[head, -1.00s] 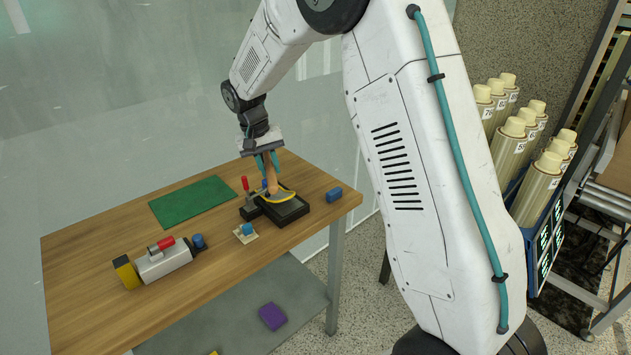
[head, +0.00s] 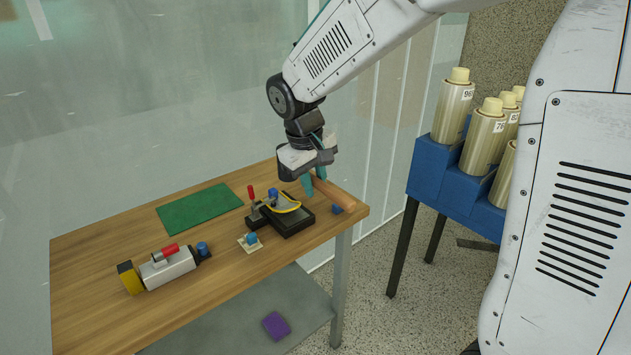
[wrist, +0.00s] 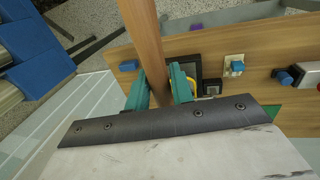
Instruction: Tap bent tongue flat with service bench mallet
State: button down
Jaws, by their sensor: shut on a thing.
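My gripper (head: 314,186) is shut on a brown wooden shaft, apparently the mallet (head: 338,194), just right of the black fixture (head: 297,222). In the wrist view the shaft (wrist: 143,35) runs up out of frame from between my teal fingers (wrist: 159,88); I cannot make out a separate mallet head. A curved yellow strip (head: 286,205), apparently the bent tongue, lies on the black fixture and looks arched. The fixture carries a red-handled clamp (head: 251,194) and a blue knob. In the wrist view the fixture (wrist: 187,66) is partly hidden behind my finger.
A blue block (head: 337,209) sits by the table's right edge, under the shaft. A small plate with a blue block (head: 250,240), a grey cylinder device (head: 168,267) and a green mat (head: 200,209) share the wooden table (head: 90,265). A blue rack (head: 440,170) stands right.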

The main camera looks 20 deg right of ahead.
jog(key=shift+s+f, duration=0.15)
jog(key=shift+s, duration=0.05)
jog(key=shift+f, duration=2.3)
notch_tip(320, 180, down, 6)
jog(key=shift+f, duration=0.25)
jog(key=r, duration=0.4)
jog(key=shift+s+d, duration=0.1)
jog(key=shift+s, duration=0.25)
